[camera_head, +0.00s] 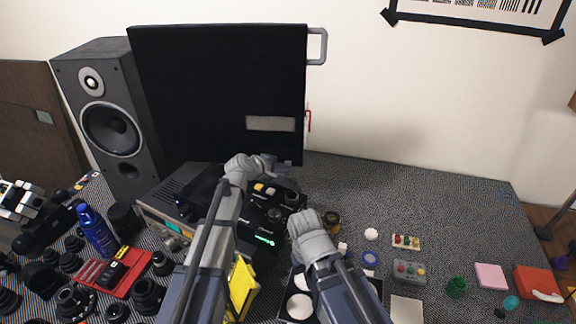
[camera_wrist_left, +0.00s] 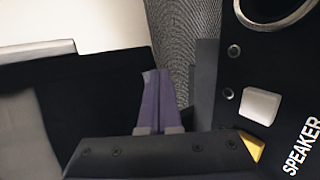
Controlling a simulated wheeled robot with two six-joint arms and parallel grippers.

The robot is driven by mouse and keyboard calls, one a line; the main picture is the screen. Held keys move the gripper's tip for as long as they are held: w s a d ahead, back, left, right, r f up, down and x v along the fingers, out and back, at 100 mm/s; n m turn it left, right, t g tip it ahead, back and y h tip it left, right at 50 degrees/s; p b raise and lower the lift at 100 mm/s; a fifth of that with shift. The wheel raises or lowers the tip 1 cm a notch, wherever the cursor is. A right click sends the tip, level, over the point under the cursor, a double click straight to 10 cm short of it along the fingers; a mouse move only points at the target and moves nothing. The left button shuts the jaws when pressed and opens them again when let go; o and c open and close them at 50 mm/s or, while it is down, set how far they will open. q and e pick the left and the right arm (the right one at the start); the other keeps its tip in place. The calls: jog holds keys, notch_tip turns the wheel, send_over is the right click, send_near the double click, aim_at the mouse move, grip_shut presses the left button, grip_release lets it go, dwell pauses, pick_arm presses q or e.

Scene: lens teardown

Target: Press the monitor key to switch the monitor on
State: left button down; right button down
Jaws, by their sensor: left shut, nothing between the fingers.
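The black panel that looks like the monitor (camera_head: 215,85) stands upright at the back, its face dark. A black control box (camera_head: 285,200) in front of it carries small keys. In the left wrist view, a white key (camera_wrist_left: 261,106) sits beside the word SPEAKER, and a yellow key (camera_wrist_left: 252,146) is partly hidden by my gripper body. No label for a monitor key is readable. My left gripper (camera_head: 284,170) is shut and empty near the box's back edge; its purple fingers (camera_wrist_left: 160,75) show beside the box. My right arm's wrist shows, but its fingers are hidden.
A tall speaker (camera_head: 110,125) stands left of the panel. A blue spray bottle (camera_head: 96,232), a red tray (camera_head: 102,286) and several lens parts crowd the left. A pink pad (camera_head: 491,276) and a red box (camera_head: 536,283) lie right. The back right of the table is clear.

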pick_arm(q)
jog(key=shift+s, duration=0.1)
dwell(0.3)
jog(key=shift+s, duration=0.3)
jog(key=shift+s, duration=0.1)
jog(key=shift+s+a, duration=0.15)
jog(key=shift+s, duration=1.35)
jog(key=shift+s+a, duration=0.15)
jog(key=shift+s, duration=1.3)
